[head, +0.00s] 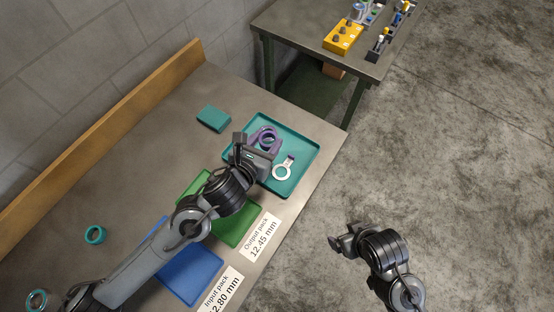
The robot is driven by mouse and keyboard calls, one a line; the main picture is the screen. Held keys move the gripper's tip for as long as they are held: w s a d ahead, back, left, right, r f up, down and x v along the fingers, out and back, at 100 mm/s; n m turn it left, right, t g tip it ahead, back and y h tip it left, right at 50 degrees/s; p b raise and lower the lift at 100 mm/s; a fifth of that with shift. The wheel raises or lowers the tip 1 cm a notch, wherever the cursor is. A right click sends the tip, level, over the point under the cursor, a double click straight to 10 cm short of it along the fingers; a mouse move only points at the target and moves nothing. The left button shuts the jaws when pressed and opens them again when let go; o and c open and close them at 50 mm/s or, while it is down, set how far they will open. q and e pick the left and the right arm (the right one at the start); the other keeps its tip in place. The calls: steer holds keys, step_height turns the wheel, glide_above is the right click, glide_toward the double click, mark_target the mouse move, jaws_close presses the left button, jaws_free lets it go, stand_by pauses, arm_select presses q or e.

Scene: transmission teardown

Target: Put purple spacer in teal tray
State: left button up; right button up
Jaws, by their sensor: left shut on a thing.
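The purple spacer (267,133) is a purple ring over the far left part of the teal tray (313,150). My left gripper (256,146) reaches over the tray's left side and is shut on the purple spacer. The gripper hides part of the ring, and I cannot tell whether the ring touches the tray floor. A pale ring with a tab (283,170) lies in the tray, to the right of the gripper. My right gripper (338,243) hangs over the floor, away from the table; its jaw opening is unclear.
A teal block (213,118) lies left of the tray. The green tray (236,230) and blue tray (191,276) sit nearer, with printed labels beside them. Teal rings (95,234) lie at the left. Another table (300,41) stands at the back with a yellow block (343,37).

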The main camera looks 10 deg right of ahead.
arm_select(q)
steer(key=s+d+m+g+h+b, duration=0.1)
steer(key=s+d+m+b, duration=0.1)
steer(key=d, duration=0.3)
steer(key=shift+h, duration=0.3)
steer(key=w+a+f, duration=0.1)
steer(key=a+f, duration=0.1)
steer(key=a, duration=0.1)
steer(key=w+a+f, duration=0.2)
steer(key=a, duration=0.2)
steer(key=w+a+f, duration=0.1)
steer(key=a+f, duration=0.1)
steer(key=a, duration=0.1)
steer(key=shift+w+a+f, duration=0.15)
steer(key=shift+w+a, duration=0.1)
steer(key=shift+w, duration=0.05)
steer(key=shift+f+b, duration=0.5)
steer(key=shift+f, duration=1.5)
arm_select(e)
step_height(320, 180, down, 4)
steer(key=shift+f, duration=0.1)
arm_select(q)
steer(key=shift+f, duration=0.1)
steer(key=shift+f+b, duration=0.2)
steer(key=shift+b, duration=0.1)
steer(key=o, duration=1.2)
steer(key=shift+r, duration=0.1)
steer(key=shift+c, duration=0.2)
arm_select(e)
steer(key=shift+f, duration=0.15)
